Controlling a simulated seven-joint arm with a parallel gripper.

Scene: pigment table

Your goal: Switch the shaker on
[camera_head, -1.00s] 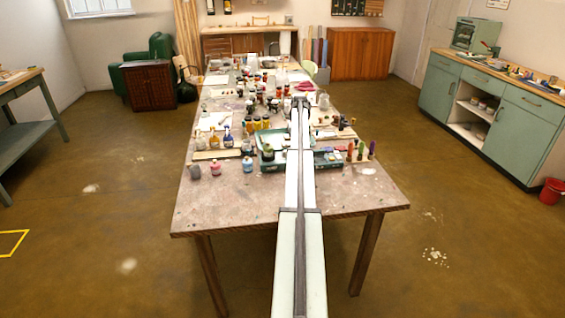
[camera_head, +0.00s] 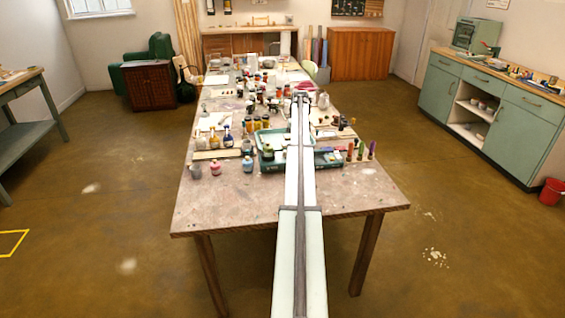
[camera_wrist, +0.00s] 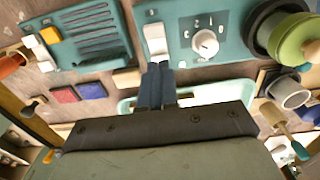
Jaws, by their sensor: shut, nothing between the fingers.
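The shaker (camera_wrist: 181,62) shows in the wrist view as a teal box. Its face carries a white switch (camera_wrist: 156,36) and a round white dial (camera_wrist: 205,43) with markings around it. A dark round platform with a green round piece (camera_wrist: 296,38) sits at its right; I cannot tell if it belongs to the shaker. My gripper (camera_wrist: 157,67) is shut and empty, its fingertips close to the lower end of the switch. I cannot tell whether they touch it. In the head view my gripper (camera_head: 300,97) is small at the arm's far end, and I cannot make out the shaker there.
In the wrist view, a teal slotted box (camera_wrist: 92,32) stands at left, with a red pad (camera_wrist: 63,95) and a blue pad (camera_wrist: 92,90) below it. The long table (camera_head: 225,205) is crowded with jars and bottles, but its near end is mostly clear.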

